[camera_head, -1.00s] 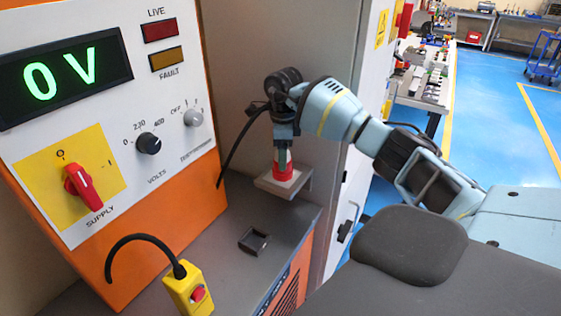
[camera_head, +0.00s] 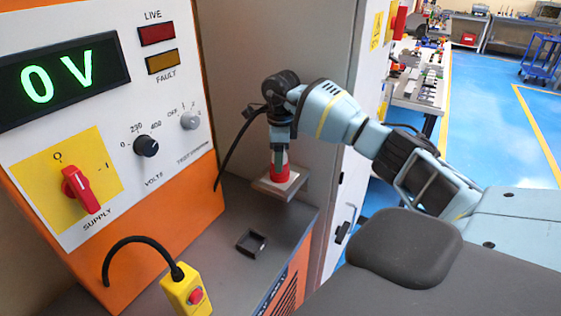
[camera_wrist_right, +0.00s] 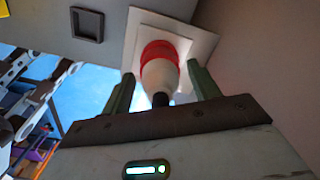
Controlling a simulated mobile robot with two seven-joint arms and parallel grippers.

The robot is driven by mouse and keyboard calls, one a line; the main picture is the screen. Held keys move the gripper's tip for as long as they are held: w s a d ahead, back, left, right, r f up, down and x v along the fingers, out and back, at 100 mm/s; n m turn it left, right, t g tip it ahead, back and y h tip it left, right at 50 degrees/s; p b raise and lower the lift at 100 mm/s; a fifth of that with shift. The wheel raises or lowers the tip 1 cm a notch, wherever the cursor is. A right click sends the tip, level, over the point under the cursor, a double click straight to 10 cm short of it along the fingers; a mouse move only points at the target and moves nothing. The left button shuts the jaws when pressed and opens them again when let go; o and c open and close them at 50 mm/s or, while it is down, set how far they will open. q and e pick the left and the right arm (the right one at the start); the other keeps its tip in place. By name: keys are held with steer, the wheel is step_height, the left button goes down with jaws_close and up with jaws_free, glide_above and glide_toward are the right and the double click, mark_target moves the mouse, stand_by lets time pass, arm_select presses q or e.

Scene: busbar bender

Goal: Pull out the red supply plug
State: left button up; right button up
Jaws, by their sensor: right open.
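The red supply plug (camera_head: 280,170) stands upright in a pale square socket plate (camera_head: 266,187) on a bracket at the cabinet side. In the right wrist view the plug (camera_wrist_right: 160,68) shows a red collar, a white body and a dark cable end, seated at the plate (camera_wrist_right: 201,45). My right gripper (camera_head: 279,160) is above the plug, pointing down. In the right wrist view its green fingers (camera_wrist_right: 160,85) are apart, one on each side of the plug body, with gaps visible. My left gripper is not in view.
The orange and white panel shows a 0 V display (camera_head: 65,80) and a red supply switch (camera_head: 78,190). A small dark square tray (camera_head: 251,243) lies on the grey top. A black cable runs beside my gripper.

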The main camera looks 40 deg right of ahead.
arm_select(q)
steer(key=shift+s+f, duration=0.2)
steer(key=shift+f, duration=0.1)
arm_select(e)
steer(key=f, duration=0.2)
steer(key=s+f, duration=0.1)
steer(key=shift+a+f+g, duration=0.1)
steer(key=shift+a+g, duration=0.15)
steer(key=shift+g, duration=0.05)
steer(key=c, duration=0.9)
steer(key=shift+c, duration=0.2)
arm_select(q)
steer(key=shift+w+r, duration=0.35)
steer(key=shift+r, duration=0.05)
arm_select(e)
steer(key=shift+w+r, duration=0.15)
steer(key=shift+r, duration=0.6)
steer(key=shift+w+d+r+p, duration=0.15)
steer(key=shift+r+p, duration=0.2)
steer(key=shift+r, duration=0.25)
steer(key=shift+w+d+r+p, duration=0.1)
steer(key=shift+r+p, duration=0.2)
steer(key=shift+r, duration=0.25)
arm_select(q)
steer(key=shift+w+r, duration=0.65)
arm_select(e)
steer(key=shift+r, duration=0.2)
steer(key=shift+s+r, duration=0.1)
steer(key=shift+r, duration=0.05)
